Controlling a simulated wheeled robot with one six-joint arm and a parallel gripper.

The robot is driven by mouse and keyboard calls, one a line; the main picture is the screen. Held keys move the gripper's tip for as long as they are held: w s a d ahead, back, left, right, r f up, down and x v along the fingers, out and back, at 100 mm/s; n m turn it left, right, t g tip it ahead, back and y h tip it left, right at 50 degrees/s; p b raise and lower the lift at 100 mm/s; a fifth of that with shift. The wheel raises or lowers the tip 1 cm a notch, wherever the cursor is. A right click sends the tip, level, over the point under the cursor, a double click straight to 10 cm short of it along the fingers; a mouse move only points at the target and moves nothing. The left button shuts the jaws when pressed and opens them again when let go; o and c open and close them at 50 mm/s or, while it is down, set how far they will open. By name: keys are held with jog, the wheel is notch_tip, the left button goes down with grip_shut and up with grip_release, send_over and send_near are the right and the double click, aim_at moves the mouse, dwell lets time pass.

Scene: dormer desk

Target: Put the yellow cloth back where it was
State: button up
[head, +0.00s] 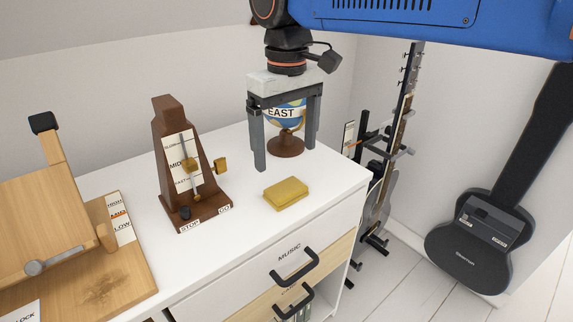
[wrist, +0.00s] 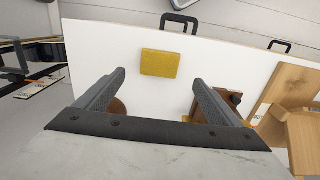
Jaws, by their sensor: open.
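The yellow cloth (head: 286,193) lies folded flat on the white desk top, near its front edge and to the right of the metronome. It also shows in the wrist view (wrist: 160,63), beyond the fingertips and clear of them. My gripper (head: 288,150) is open and empty, pointing down above the desk, behind the cloth in the head view. In the wrist view, my gripper (wrist: 158,80) has its two fingers wide apart.
A brown metronome (head: 180,165) stands left of the cloth. A small globe (head: 286,125) on a brown base stands behind my fingers. A wooden stand (head: 90,270) fills the left. Drawer handles (head: 296,264) jut from the front. A guitar case (head: 475,240) leans at right.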

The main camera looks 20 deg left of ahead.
jog(key=shift+r, duration=1.3)
jog(key=w+d+f+m+t+y, duration=0.1)
jog(key=d+f+m, duration=0.2)
jog(key=d, duration=1)
jog(key=d+f+m+t, duration=0.1)
jog(key=d+f+m, duration=0.15)
jog(key=d, duration=1.05)
jog(key=s+d+f+m+t, duration=0.1)
jog(key=s+d+f+m, duration=0.1)
jog(key=s+d+f, duration=0.3)
jog(key=s+d+f+m+t+h, duration=0.1)
jog(key=s+d+f+m, duration=0.2)
jog(key=d+f, duration=0.6)
jog(key=s+d, duration=0.2)
jog(key=d, duration=0.1)
jog(key=shift+s+f+t, duration=0.2)
jog(key=shift+f+t, duration=0.15)
jog(key=shift+t, duration=0.05)
